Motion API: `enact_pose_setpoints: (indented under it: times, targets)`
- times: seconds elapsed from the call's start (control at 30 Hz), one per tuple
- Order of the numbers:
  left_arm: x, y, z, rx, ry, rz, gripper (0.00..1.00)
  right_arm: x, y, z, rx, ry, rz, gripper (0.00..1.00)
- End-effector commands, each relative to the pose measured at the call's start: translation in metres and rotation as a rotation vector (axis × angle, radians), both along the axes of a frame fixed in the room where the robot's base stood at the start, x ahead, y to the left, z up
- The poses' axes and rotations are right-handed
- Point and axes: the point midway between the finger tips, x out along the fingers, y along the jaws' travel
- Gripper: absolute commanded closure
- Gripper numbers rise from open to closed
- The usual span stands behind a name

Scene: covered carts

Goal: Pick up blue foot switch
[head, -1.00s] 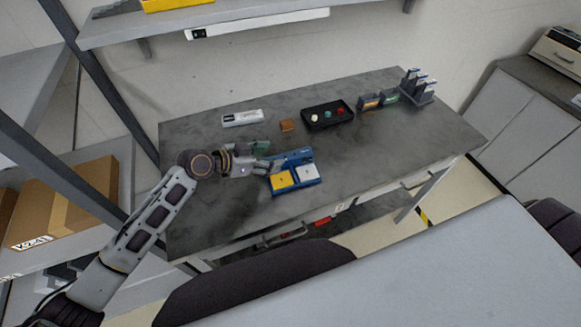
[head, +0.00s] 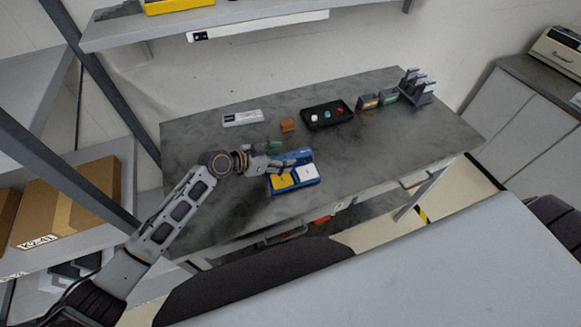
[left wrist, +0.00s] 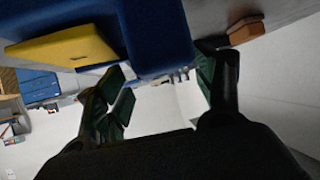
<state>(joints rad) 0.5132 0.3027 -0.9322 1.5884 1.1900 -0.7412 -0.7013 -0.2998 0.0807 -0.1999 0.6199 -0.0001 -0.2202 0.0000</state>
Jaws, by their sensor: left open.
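The blue foot switch (head: 308,183) lies on the grey workbench, with a yellow pedal and a white pedal on its top. In the left wrist view its blue body (left wrist: 157,38) is very close and lies between the fingers' directions. My left gripper (head: 282,157) is at the switch's upper left side, with its fingers over its back part. The left wrist view shows the fingers (left wrist: 165,95) apart, with green pads, on either side of the blue part. I cannot tell whether they touch it. My right gripper is not in view.
An orange-brown block (head: 288,125), a white device (head: 243,118) and a black tray (head: 327,124) with small coloured items sit behind the switch. Small boxes and a grey holder (head: 417,97) stand at the far right. The bench's right front is clear.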

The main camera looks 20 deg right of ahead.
Motion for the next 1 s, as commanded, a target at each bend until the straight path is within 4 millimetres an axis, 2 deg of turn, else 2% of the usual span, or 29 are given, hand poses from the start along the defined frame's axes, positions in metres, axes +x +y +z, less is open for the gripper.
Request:
enact_pose_setpoints:
  times: [0.13,0.63,1.0]
  targets:
    - [-0.0001,0.0002,0.0000,0.000,0.000,0.000,0.35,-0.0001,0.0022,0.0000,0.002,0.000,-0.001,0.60]
    - [-0.0001,0.0004,-0.0006,0.001,0.001,0.000,0.99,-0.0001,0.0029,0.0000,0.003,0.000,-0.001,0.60]
    - [0.0000,-0.0001,0.0016,-0.001,0.000,0.000,1.00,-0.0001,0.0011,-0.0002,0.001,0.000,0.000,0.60]
